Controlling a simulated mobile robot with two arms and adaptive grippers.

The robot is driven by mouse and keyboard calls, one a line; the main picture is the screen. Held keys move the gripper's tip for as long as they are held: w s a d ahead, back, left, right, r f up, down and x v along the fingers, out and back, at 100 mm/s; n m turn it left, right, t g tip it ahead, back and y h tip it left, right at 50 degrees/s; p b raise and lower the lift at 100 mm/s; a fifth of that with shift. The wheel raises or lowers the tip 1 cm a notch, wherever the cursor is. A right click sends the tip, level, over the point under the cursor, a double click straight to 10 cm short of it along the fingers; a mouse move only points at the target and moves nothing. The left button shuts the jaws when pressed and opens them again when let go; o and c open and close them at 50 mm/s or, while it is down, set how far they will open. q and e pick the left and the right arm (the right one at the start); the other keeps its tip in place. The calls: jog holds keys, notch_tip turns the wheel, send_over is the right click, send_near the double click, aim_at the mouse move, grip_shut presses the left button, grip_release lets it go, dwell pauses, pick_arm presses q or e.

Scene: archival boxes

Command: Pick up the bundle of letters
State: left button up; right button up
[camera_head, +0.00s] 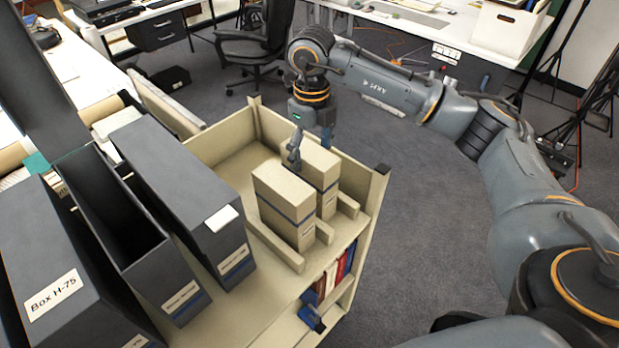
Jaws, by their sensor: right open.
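I cannot make out a bundle of letters for certain. Two upright cream blocks with dark blue bands and small labels, a near one (283,205) and a far one (321,180), stand between low dividers on the cream cart (252,154). What they are is not clear from here. My right gripper (299,157) points down with open fingers at the far block's upper left edge. Whether it touches the block is unclear. My left gripper is not in view.
Tall dark archival boxes stand on the left: one labelled Box H-75 (50,275), an open-topped one (125,235) and another (190,195). Books (340,268) sit on the cart's lower shelf. A chair (255,45) and desks are behind; the carpet right of the cart is clear.

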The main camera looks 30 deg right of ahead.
aim_at(310, 181)
jog(key=f, duration=0.1)
jog(key=f+p, duration=0.1)
jog(key=f, duration=0.1)
jog(key=shift+a+f, duration=0.2)
jog(key=shift+f, duration=0.45)
jog(key=shift+c, duration=0.7)
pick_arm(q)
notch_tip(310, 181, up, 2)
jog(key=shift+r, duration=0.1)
pick_arm(e)
grip_shut()
